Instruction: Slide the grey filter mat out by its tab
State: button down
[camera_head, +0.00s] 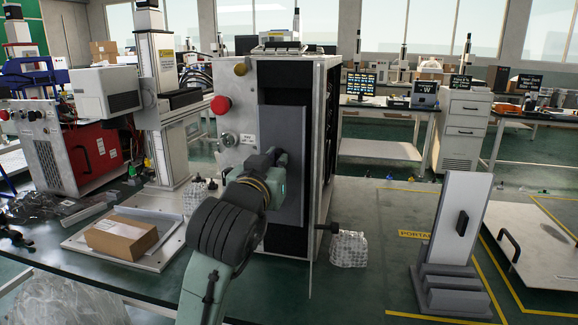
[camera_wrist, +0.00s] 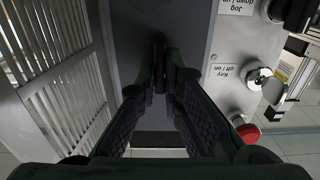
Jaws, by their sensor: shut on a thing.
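The grey filter mat (camera_head: 295,190) is a flat dark panel standing upright at the front of the tall machine cabinet (camera_head: 238,155). It fills much of the wrist view (camera_wrist: 135,25). My gripper (camera_head: 280,158) is at the middle of the mat's face. In the wrist view my gripper's fingers (camera_wrist: 161,75) are close together on the mat's dark narrow tab (camera_wrist: 159,50). The tab is mostly hidden by the fingers. A black opening (camera_head: 285,241) shows below the mat's lower edge. How far the mat stands out from the cabinet is hard to tell.
A red button (camera_head: 220,105) and a key switch (camera_head: 228,139) sit left of the mat. A thin metal side panel (camera_head: 318,170) stands close on its right. A white cover with a black handle (camera_head: 463,223) stands in a grey holder. A cardboard box (camera_head: 120,236) lies at left.

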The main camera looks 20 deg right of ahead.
jog(key=shift+p+v, duration=0.4)
jog(key=shift+v, duration=2.45)
